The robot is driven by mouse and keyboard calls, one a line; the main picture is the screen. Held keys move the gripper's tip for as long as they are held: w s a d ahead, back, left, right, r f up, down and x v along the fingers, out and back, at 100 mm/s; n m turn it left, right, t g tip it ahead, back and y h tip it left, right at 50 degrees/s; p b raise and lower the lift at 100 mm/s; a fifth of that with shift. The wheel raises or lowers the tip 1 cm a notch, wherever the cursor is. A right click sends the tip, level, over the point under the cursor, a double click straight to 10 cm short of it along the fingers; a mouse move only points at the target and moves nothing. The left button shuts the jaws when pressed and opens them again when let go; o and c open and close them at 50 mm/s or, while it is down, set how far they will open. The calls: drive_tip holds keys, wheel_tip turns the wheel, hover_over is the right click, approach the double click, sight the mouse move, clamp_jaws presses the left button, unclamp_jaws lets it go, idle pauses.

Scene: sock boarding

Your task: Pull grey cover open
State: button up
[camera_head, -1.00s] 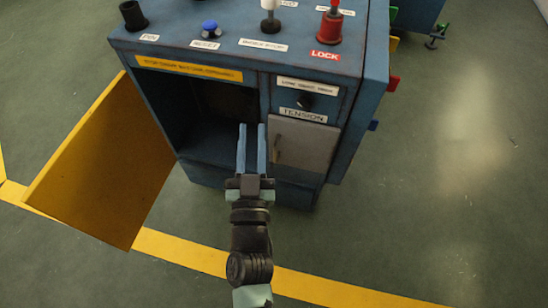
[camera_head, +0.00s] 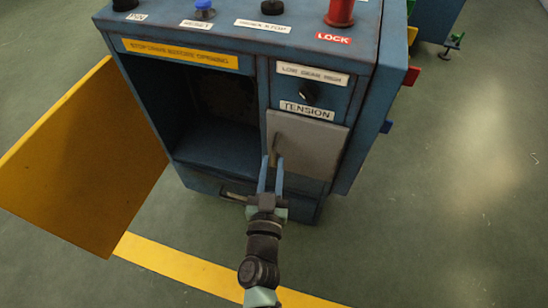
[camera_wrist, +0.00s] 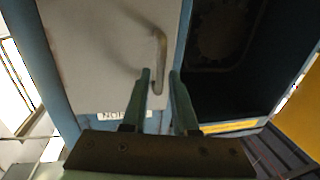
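The grey cover (camera_head: 312,148) is a flat panel at the lower right of the blue machine's front, below the TENSION label, and looks closed. Its bar handle (camera_head: 277,146) is near the cover's left edge. In the wrist view, which is turned over, the cover (camera_wrist: 90,55) fills the left and its curved handle (camera_wrist: 162,55) hangs near its right edge. My gripper (camera_head: 271,160) is open in front of the handle. In the wrist view, the handle's end shows between my gripper's fingertips (camera_wrist: 160,72); I cannot tell whether they touch it.
The yellow door (camera_head: 90,155) stands wide open at the left. The dark compartment (camera_head: 220,105) beside the cover is open. The floor at the right is clear.

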sight(274, 158)
drive_tip(key=shift+w+d+b, duration=0.2)
drive_tip(key=shift+w+b, duration=0.1)
drive_tip(key=shift+w, duration=1.25)
clamp_jaws()
